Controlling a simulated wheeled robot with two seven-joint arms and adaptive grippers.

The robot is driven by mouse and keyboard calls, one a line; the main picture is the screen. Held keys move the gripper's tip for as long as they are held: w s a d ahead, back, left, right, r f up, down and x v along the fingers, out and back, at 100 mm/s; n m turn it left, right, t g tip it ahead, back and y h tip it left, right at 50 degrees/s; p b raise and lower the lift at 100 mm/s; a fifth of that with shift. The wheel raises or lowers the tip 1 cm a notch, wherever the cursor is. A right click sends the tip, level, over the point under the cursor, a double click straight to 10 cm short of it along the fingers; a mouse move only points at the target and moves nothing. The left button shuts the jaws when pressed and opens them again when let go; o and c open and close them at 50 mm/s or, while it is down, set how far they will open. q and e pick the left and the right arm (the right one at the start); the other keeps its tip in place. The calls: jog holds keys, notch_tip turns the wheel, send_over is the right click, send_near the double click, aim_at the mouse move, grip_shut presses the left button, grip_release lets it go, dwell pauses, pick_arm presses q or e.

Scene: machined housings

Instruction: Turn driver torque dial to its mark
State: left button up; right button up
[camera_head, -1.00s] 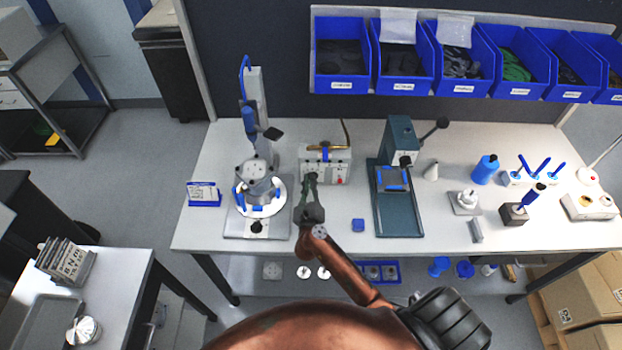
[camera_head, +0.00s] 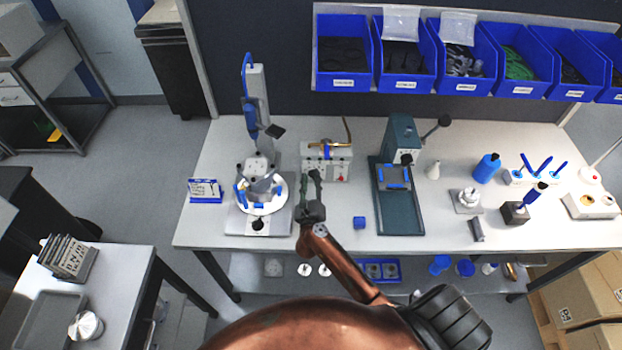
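A pale control box (camera_head: 337,166) stands on the bench with small knobs and a red button on its front and a driver with a blue band lying on top. It is the likely place of the torque dial, but the dial and its mark are too small to make out. My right gripper (camera_head: 311,177) points away from me, its fingertips at the left part of the box's front. The fingers cover that part; whether they touch or hold a knob cannot be told. My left gripper is not in view.
Left of the box, a housing sits in a round white fixture (camera_head: 260,206) below a blue-handled stand. A green press (camera_head: 402,212) stands to the right, with a small blue block (camera_head: 359,222) between. Blue bins (camera_head: 403,68) hang behind. The front bench edge is mostly clear.

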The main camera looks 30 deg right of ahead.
jog(key=v, duration=1.2)
jog(key=shift+w, duration=0.1)
